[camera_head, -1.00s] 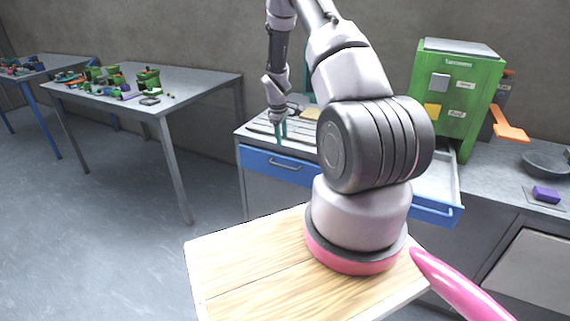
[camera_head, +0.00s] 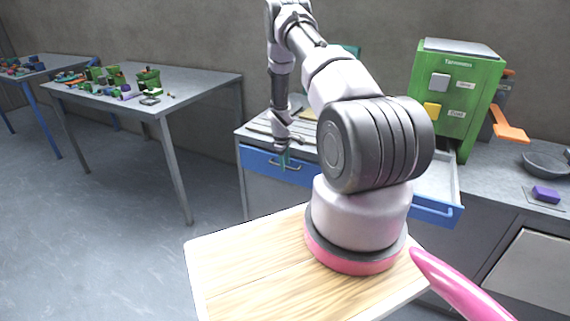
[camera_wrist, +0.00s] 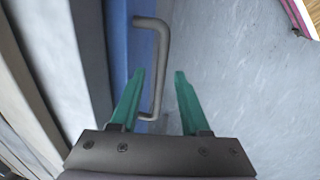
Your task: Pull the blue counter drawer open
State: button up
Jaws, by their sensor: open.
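The blue counter drawer (camera_head: 256,160) is under the left part of the counter, its front flush with the cabinet. It also shows in the wrist view as a blue strip (camera_wrist: 118,45). Its grey bar handle (camera_wrist: 163,60) stands out from the front; in the head view the handle (camera_head: 291,167) is partly behind my gripper. My gripper (camera_head: 284,165) points down in front of this drawer. In the wrist view my gripper (camera_wrist: 158,85) has its green fingers apart, with the near end of the handle between them, close to the left finger. Contact cannot be told.
A second blue-fronted drawer (camera_head: 436,213) stands open to the right, partly behind my arm. A green machine (camera_head: 455,95), a dark bowl (camera_head: 546,163) and a purple block (camera_head: 545,194) are on the counter. A grey table (camera_head: 200,85) stands left; the floor between is clear.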

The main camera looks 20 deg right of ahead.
grip_shut()
dwell(1.5)
